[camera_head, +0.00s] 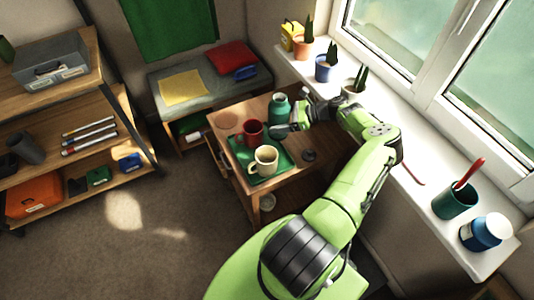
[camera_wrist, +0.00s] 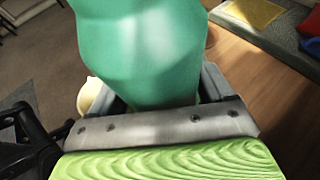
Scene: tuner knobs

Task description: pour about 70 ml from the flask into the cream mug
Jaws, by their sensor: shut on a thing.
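A green flask (camera_head: 279,108) stands out in the head view near the back of the small wooden table, beside my gripper (camera_head: 286,129). In the wrist view the green flask (camera_wrist: 145,50) fills the upper middle, between the jaws of my gripper (camera_wrist: 155,108). My gripper is shut on the flask. The cream mug (camera_head: 264,161) sits upright on a green tray (camera_head: 283,166), nearer to me than the flask. A cream edge, likely the mug, shows left of the flask in the wrist view (camera_wrist: 92,97). I cannot see what is inside the flask or whether its base touches the table.
A red mug (camera_head: 251,132) stands behind the cream mug, close to it. A small dark round thing (camera_head: 309,155) lies on the table (camera_head: 222,119) to the right. The windowsill (camera_head: 416,164) with potted plants is right of the table. A bench (camera_head: 196,75) stands behind.

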